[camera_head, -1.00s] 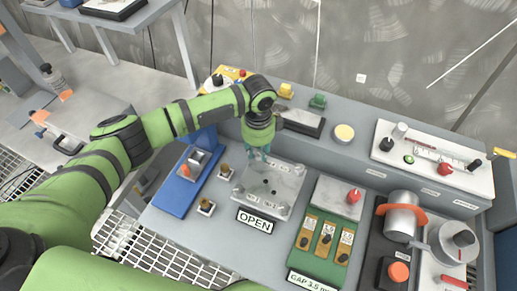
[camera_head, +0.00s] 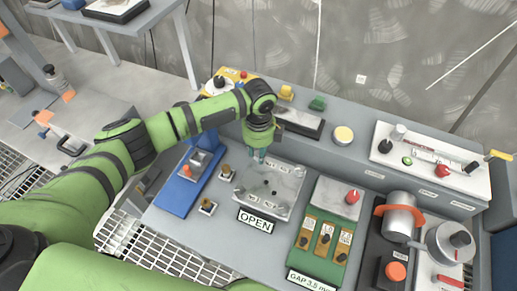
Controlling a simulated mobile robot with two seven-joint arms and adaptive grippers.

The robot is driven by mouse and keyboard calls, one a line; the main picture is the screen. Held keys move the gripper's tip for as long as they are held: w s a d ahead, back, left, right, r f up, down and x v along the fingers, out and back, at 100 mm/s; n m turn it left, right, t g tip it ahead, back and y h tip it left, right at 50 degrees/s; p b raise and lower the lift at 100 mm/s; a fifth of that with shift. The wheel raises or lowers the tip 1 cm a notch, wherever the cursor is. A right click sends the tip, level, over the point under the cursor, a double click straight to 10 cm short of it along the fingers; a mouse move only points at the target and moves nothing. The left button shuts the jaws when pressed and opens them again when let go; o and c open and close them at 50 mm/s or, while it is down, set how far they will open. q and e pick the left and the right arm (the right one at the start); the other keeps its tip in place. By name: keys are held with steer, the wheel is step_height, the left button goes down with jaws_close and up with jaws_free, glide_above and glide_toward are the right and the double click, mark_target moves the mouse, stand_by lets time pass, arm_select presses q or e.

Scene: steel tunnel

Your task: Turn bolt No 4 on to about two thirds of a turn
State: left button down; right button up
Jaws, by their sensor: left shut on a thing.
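A pale metal plate (camera_head: 284,199) with bolts near its corners and several dark holes in its middle lies on the grey bench behind a sign reading OPEN (camera_head: 255,222). My left gripper (camera_head: 259,155) points down at the plate's far left corner, shut on what appears to be a bolt there. The fingers and wrist hide that bolt, so its number and turn angle cannot be read. Another bolt (camera_head: 238,191) shows at the near left corner. The small labels on the plate are too blurred to tell apart. My right gripper is not in view.
Left of the plate are a blue stand (camera_head: 188,184) and small brass-topped fittings (camera_head: 207,206). Right of it is a green gap-gauge block (camera_head: 320,244) with a red knob (camera_head: 352,196). A raised grey ledge with buttons (camera_head: 343,134) runs behind.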

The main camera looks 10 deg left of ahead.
arm_select(q)
steer(key=m, duration=0.3)
steer(key=shift+s+d+f+m, duration=0.1)
steer(key=shift+s+d+m, duration=0.05)
steer(key=shift+m, duration=0.25)
steer(key=m, duration=0.4)
steer(key=shift+m, duration=0.3)
steer(key=m+b, duration=0.1)
steer(key=m, duration=0.3)
steer(key=shift+f, duration=0.1)
steer(key=shift+m, duration=1.8)
steer(key=shift+s+a, duration=0.1)
steer(key=shift+a, duration=0.1)
steer(key=c, duration=0.9)
jaws_free()
steer(key=shift+c, duration=0.2)
